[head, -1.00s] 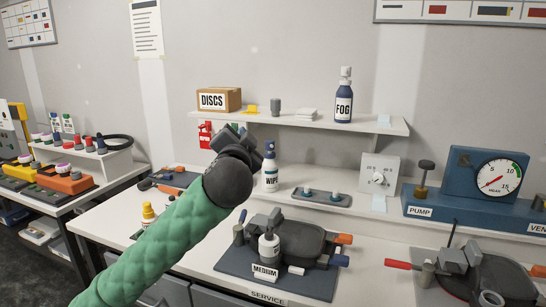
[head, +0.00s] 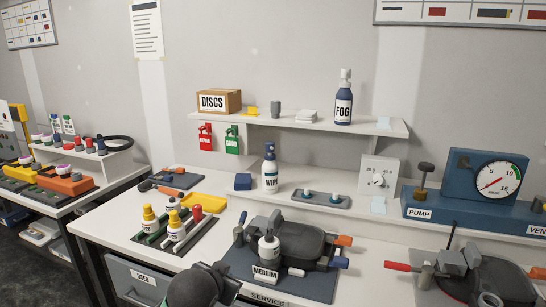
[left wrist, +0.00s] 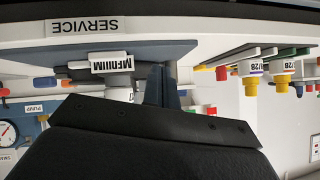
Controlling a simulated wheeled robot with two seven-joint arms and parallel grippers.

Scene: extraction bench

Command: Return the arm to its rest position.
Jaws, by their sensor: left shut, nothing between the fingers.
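My left gripper is low at the bottom edge of the head view, in front of the bench, where my dark wrist covers most of it. In the left wrist view, which is upside down, its fingers (left wrist: 163,84) are together with nothing between them. The MEDIUM device (head: 290,245) on its dark mat stands just beyond my wrist, and its label (left wrist: 112,64) shows in the wrist view. I cannot tell the exact gap between them. My right gripper is in neither view.
A rack of small bottles (head: 175,229) stands left of the MEDIUM device. The WIPE spray bottle (head: 270,172) stands behind it. A shelf (head: 290,123) holds the DISCS box and FOG bottle. The pump gauge (head: 490,178) is at the right. Floor at lower left looks clear.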

